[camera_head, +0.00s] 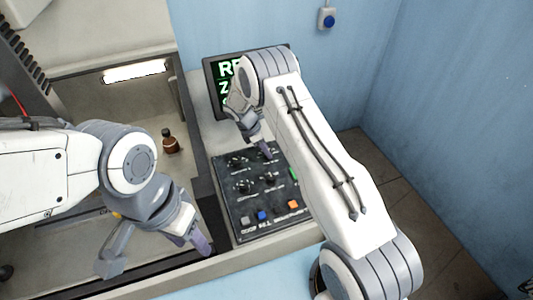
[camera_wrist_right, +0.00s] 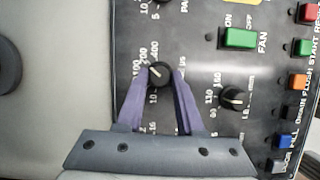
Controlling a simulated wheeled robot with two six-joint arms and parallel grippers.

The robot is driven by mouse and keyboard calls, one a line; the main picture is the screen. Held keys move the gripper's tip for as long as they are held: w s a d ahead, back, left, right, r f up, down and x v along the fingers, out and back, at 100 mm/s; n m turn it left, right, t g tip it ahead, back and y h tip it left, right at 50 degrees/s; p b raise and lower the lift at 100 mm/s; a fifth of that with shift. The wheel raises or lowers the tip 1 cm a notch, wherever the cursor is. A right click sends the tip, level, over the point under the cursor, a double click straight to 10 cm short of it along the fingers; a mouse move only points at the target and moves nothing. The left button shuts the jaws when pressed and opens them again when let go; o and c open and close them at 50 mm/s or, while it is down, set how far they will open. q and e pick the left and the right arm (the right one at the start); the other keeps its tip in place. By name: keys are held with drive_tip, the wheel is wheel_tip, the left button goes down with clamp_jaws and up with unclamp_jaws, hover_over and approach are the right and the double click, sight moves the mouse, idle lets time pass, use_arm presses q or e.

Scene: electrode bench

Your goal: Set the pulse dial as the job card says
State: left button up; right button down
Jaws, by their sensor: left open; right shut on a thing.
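My right gripper (camera_wrist_right: 158,88) is shut on a black dial knob (camera_wrist_right: 159,73) on the dark control panel (camera_wrist_right: 208,75). The purple fingers sit on both sides of the knob. Printed numbers around it include 200 and 400, with partly covered lower values. A white mark on the knob seems to point up and left in the wrist view, towards the 200 side. In the head view the right gripper (camera_head: 265,151) reaches down onto the panel (camera_head: 232,213). My left gripper (camera_head: 155,252) is open and empty, left of the panel. No job card is clearly readable.
A screen (camera_head: 222,88) with green and white text stands behind the panel, mostly hidden by my right arm. Another knob (camera_wrist_right: 232,97), a green FAN switch (camera_wrist_right: 239,38) and several coloured buttons lie close by. A brown bottle (camera_head: 169,141) stands in the bay left.

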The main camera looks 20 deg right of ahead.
drive_tip(key=m+b, duration=0.1)
drive_tip(key=m+g+b, duration=0.1)
drive_tip(key=m, duration=0.1)
drive_tip(key=shift+w+f+m+b, duration=0.2)
drive_tip(key=shift+m+b, duration=0.1)
drive_tip(key=shift+b, duration=0.1)
drive_tip(key=shift+d+r+m+g+y+b, duration=0.15)
drive_tip(key=shift+m+g+y+b, duration=0.15)
drive_tip(key=shift+m+g+b, duration=1.05)
drive_tip(key=shift+m+t+p, duration=0.3)
drive_tip(key=shift+m+t, duration=0.15)
drive_tip(key=c, duration=0.5)
unclamp_jaws()
drive_tip(key=shift+c, duration=0.2)
drive_tip(key=shift+r, duration=0.1)
